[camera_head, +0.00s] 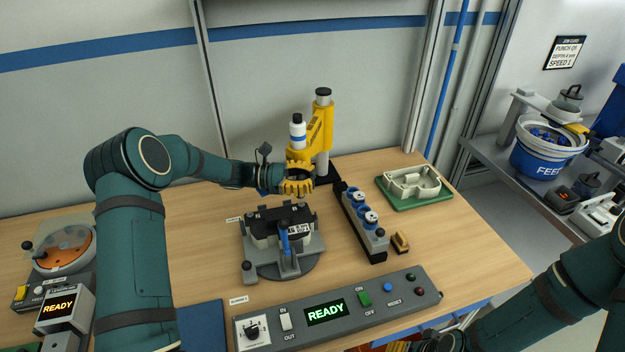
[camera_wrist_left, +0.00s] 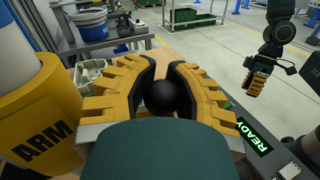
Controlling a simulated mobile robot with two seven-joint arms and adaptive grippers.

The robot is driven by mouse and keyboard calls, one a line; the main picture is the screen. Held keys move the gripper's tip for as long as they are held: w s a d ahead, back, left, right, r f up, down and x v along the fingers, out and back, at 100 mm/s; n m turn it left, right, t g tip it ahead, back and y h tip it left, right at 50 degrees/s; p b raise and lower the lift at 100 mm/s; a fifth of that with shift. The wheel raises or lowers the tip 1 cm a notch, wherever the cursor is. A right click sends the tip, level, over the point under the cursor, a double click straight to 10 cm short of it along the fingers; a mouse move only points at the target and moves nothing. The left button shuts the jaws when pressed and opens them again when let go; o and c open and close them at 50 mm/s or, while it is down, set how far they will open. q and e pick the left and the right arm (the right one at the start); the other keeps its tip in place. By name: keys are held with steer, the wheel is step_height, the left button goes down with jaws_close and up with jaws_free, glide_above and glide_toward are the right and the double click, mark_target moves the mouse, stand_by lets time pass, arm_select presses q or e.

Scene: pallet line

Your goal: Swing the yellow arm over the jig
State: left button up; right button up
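The yellow arm (camera_head: 318,131) stands on a post at the back of the bench, with a white bottle-like head (camera_head: 298,132). In the left wrist view its yellow body marked ARM (camera_wrist_left: 42,120) is close on the left. The jig (camera_head: 284,247), a grey fixture with a black block and blue lever, sits in front of the post. My left gripper (camera_head: 299,186) is beside the yellow arm, behind the jig. In the left wrist view its fingers (camera_wrist_left: 162,70) close around a black ball knob (camera_wrist_left: 162,97). My right gripper (camera_wrist_left: 257,83) hangs away from the bench; its opening is unclear.
A rack with blue-and-white pieces (camera_head: 362,222) and a green tray with a pale casting (camera_head: 411,203) lie right of the jig. A control panel (camera_head: 400,290) reading READY runs along the front. A shelf with a feed bucket (camera_head: 536,158) is at right.

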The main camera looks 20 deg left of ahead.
arm_select(q)
steer(key=o, duration=0.7)
steer(key=shift+s+a+r, duration=0.1)
steer(key=shift+s+a, duration=0.1)
steer(key=shift+a, duration=0.35)
steer(key=shift+w+d, duration=0.1)
steer(key=shift+d, duration=0.2)
steer(key=v, duration=1.2)
steer(key=shift+a, duration=0.1)
